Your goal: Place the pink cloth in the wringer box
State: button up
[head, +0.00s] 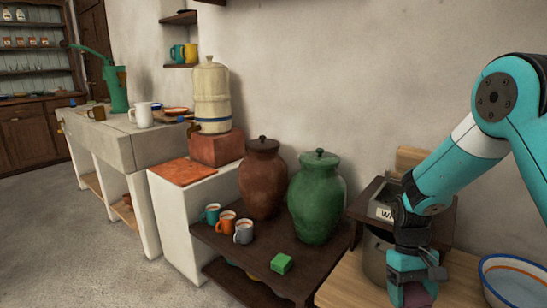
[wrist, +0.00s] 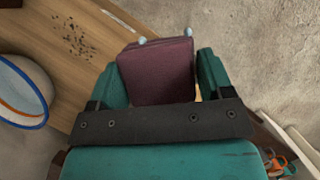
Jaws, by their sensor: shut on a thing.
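My gripper (head: 414,280) is at the lower right of the head view, above the light wooden counter. It is shut on the pink cloth (head: 418,295), a folded, dusky pink-purple bundle. In the wrist view the cloth (wrist: 155,72) fills the space between the two teal fingers of my gripper (wrist: 160,80). A dark wooden box (head: 372,197) with a white label starting with "W" stands behind my gripper against the wall; I take it for the wringer box. My arm covers part of its label and front, and its inside is hidden.
A grey metal pot (head: 374,258) stands just left of my gripper. A white bowl with a blue rim (head: 515,280) is on the right. Left, a dark table holds a green jar (head: 316,195), a brown jar (head: 262,180), mugs and a green block (head: 281,263).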

aim_at(409, 298)
jog(key=shift+a+f+m+b, duration=0.35)
jog(key=shift+a+f+m, duration=0.05)
jog(key=shift+a+f, duration=0.3)
jog(key=r+p, duration=0.1)
jog(key=p, duration=0.1)
jog(key=shift+s+a+r+p, duration=0.1)
jog(key=shift+a+r+p, duration=0.05)
jog(key=shift+r+p, duration=0.2)
jog(key=r+p, duration=0.2)
jog(key=p, duration=0.2)
jog(key=s+r+p, duration=0.1)
jog(key=r+p, duration=0.2)
jog(key=p, duration=0.2)
jog(key=r+p, duration=0.3)
jog(key=p, duration=0.2)
jog(key=shift+s, duration=0.2)
jog(key=p, duration=0.1)
jog(key=r+p, duration=0.1)
jog(key=p, duration=0.1)
jog(key=shift+s+r, duration=0.1)
jog(key=shift+s, duration=0.15)
jog(key=shift+p, duration=0.3)
